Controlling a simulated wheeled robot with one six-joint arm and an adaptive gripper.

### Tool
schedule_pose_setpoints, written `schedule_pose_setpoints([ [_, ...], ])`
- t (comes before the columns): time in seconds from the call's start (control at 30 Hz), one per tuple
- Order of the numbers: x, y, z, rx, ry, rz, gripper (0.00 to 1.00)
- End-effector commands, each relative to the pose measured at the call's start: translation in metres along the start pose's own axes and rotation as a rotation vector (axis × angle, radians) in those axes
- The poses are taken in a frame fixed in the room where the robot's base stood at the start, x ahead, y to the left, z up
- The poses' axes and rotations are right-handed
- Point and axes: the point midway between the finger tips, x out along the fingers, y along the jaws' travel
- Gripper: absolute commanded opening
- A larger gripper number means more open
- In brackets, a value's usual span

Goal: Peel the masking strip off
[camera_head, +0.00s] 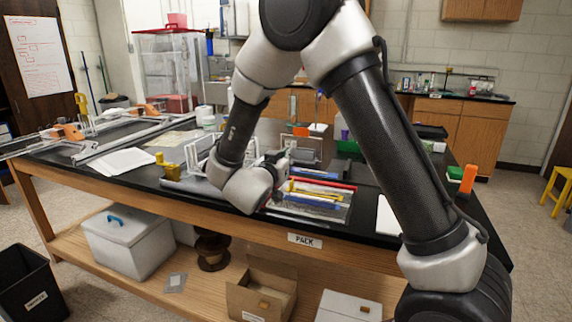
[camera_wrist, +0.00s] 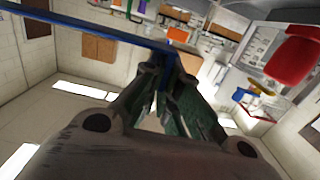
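A long blue strip (camera_wrist: 95,25), which looks like the masking strip, runs from the upper left of the wrist view to my fingertips (camera_wrist: 170,68). The fingers converge on it, and a blue end shows between them. In the head view my gripper (camera_head: 275,178) is low over the front middle of the bench, partly hidden by its own wrist. The surface under the blue strip is not clear.
The black bench (camera_head: 165,183) holds a white frame (camera_head: 200,158), long metal extrusions (camera_head: 135,133), white papers (camera_head: 120,161) and yellow parts (camera_head: 170,170). An orange and green item (camera_head: 468,180) stands at the right end.

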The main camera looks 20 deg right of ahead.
Motion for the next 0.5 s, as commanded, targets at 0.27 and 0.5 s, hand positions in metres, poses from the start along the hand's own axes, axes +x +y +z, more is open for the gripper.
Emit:
schedule_pose_setpoints([
  [0.27, -0.0001, -0.0001, -0.0044, 0.001, 0.0, 0.0, 0.0],
  [0.5, -0.0003, -0.0002, -0.0084, 0.001, 0.0, 0.0, 0.0],
])
